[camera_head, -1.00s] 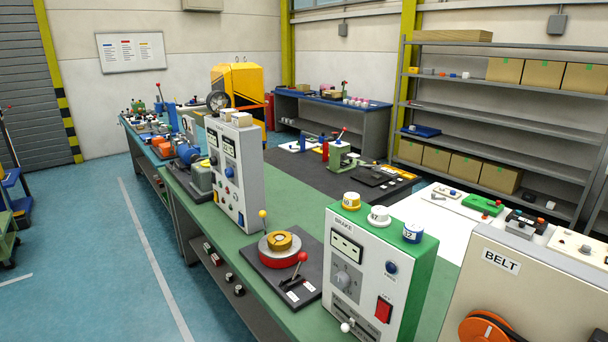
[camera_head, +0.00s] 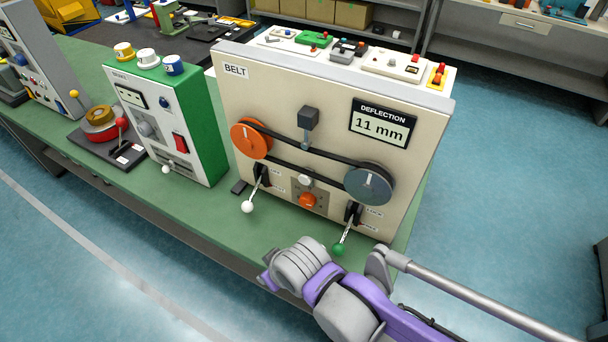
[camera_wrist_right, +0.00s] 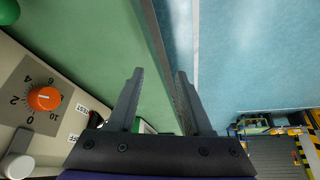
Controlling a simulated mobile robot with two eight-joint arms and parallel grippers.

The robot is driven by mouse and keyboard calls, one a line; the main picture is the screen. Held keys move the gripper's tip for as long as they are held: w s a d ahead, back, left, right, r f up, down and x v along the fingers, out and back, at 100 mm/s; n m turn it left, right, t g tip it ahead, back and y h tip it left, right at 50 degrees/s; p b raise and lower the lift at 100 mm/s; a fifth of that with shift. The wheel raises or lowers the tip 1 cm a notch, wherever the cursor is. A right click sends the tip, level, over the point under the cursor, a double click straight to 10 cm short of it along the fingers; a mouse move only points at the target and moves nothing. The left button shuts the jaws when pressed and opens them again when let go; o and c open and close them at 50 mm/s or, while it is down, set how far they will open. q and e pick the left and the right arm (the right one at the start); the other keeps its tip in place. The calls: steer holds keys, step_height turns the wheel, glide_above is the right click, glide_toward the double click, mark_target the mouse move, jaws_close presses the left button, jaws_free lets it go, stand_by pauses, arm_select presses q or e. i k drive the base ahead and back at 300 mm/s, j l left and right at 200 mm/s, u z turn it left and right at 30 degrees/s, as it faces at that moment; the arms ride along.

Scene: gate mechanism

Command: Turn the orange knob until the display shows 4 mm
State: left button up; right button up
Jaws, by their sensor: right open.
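The belt machine (camera_head: 330,110) is a cream panel on the green bench. Its deflection display (camera_head: 380,127) reads 11 mm. The small orange knob (camera_head: 308,199) sits low on the panel, below a white knob (camera_head: 305,180). In the right wrist view the orange knob (camera_wrist_right: 44,98) is at the left, with a number scale around it; its exact setting is unclear. My right gripper (camera_wrist_right: 158,75) is open and empty, apart from the knob. In the head view my right arm reaches in front of the panel's lower edge; its fingers are not clear there. My left gripper is out of view.
An orange pulley (camera_head: 247,140) and a grey pulley (camera_head: 369,186) carry a black belt. A white-ball lever (camera_head: 248,206) and a green-ball lever (camera_head: 339,248) stick out either side of the knob. The green brake box (camera_head: 165,125) stands to the left. Floor in front is clear.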

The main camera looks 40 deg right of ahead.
mark_target(307, 200)
steer(key=k+l, duration=0.75)
steer(key=l, duration=0.35)
steer(key=k+l, duration=0.1)
steer(key=l, duration=0.35)
steer(key=k+l, duration=0.1)
steer(key=l, duration=0.35)
